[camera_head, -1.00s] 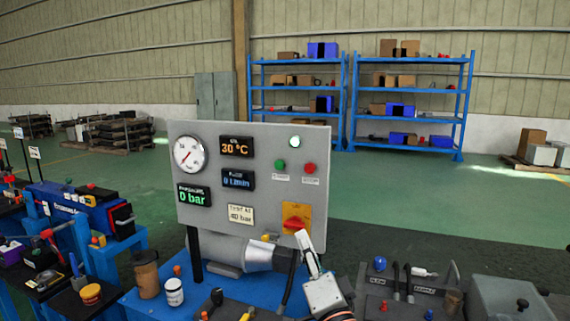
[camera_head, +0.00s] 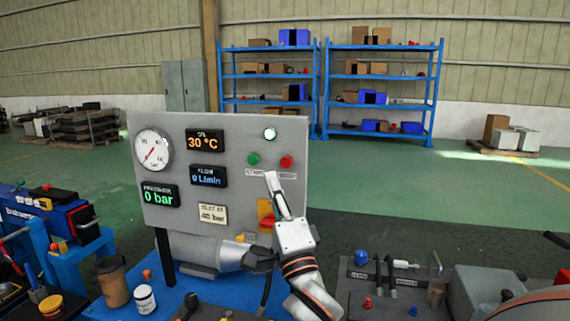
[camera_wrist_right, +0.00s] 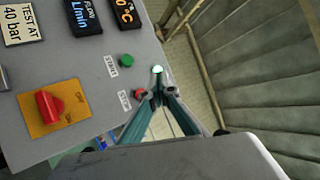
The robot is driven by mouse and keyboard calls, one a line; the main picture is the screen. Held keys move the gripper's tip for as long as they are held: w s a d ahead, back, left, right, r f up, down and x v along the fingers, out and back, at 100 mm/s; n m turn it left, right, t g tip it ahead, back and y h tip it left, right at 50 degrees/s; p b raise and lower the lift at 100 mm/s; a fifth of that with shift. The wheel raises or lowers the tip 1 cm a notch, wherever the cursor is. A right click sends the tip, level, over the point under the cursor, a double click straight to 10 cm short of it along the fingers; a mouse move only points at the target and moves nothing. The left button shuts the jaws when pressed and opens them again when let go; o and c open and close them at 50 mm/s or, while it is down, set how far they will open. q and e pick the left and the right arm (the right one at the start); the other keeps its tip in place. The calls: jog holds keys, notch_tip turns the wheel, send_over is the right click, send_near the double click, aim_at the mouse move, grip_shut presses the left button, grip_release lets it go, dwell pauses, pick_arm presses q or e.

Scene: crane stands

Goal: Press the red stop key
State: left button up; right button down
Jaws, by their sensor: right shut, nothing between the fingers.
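The red stop key (camera_head: 287,161) is a round button on the upright grey panel (camera_head: 150,215), right of the green start key (camera_head: 253,159). My right gripper (camera_head: 271,176) is shut and empty, pointing up in front of the panel, with its tips just below and left of the red key in the head view. In the right wrist view the red key (camera_wrist_right: 139,94) shows right beside the fingertips (camera_wrist_right: 154,95), which partly cover its edge. I cannot tell whether they touch it. My left gripper is not in view.
A red rotary switch on a yellow plate (camera_wrist_right: 44,108) sits on the panel, partly behind my arm in the head view. A dial gauge (camera_head: 153,150) and lit displays are at left. A grey bench with tools (camera_head: 385,300) stands at right.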

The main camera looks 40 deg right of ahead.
aim_at(286, 162)
jog(key=shift+w+d, duration=1.4)
jog(key=shift+d, duration=0.25)
jog(key=shift+w+d, duration=1.35)
jog(key=shift+d, duration=0.25)
jog(key=shift+w, duration=0.1)
jog(key=shift+w+d+r+p, duration=0.15)
jog(key=shift+d+p, duration=0.1)
jog(key=shift+p, duration=0.2)
jog(key=shift+w+d, duration=0.35)
jog(key=shift+d, duration=0.1)
jog(key=shift+s+a+p, duration=0.1)
jog(key=shift+a+p, duration=0.05)
jog(key=shift+p, duration=0.15)
jog(key=shift+s+a, duration=0.4)
jog(key=shift+a, duration=0.05)
jog(key=shift+s+a, duration=0.1)
